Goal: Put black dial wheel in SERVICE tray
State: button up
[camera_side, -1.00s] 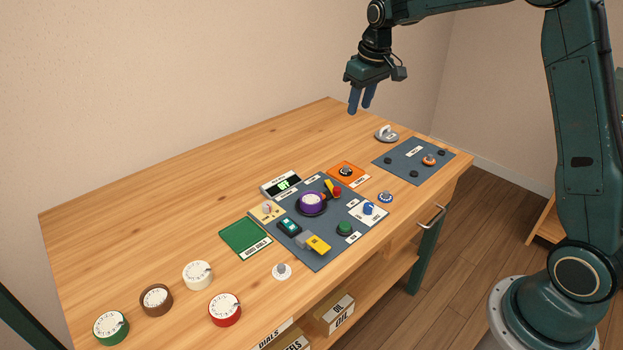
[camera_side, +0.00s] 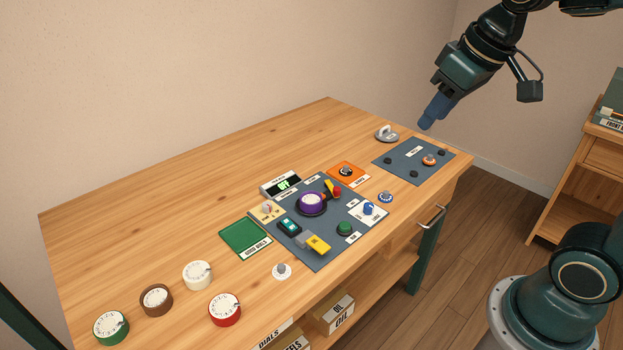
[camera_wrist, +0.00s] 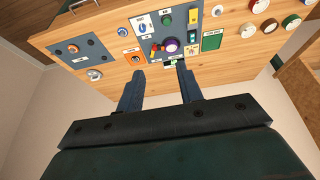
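A small dark round piece with a pale centre (camera_side: 346,171) lies on the orange tray (camera_side: 334,178); it looks like the black dial wheel, but it is small here. The tray's label is too small to read surely. The orange tray also shows in the wrist view (camera_wrist: 132,58). My gripper (camera_side: 426,123) is high above the far right of the bench, well away from the orange tray. In the wrist view, its two fingers (camera_wrist: 159,68) are apart with nothing between them, so it is open and empty.
A purple dial (camera_side: 311,201) sits on the grey panel (camera_side: 315,256) among switches and knobs. A green tray (camera_side: 245,238) is to its left. White, brown, red and green dials stand at front left. A grey handled piece (camera_side: 386,134) and a blue-grey mat (camera_side: 408,173) are at right.

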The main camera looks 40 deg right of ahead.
jog(key=s+a+f+t, duration=0.1)
jog(key=s+f, duration=0.2)
jog(key=s, duration=0.6)
jog(key=shift+s+a+f, duration=0.2)
jog(key=shift+s+a, duration=0.2)
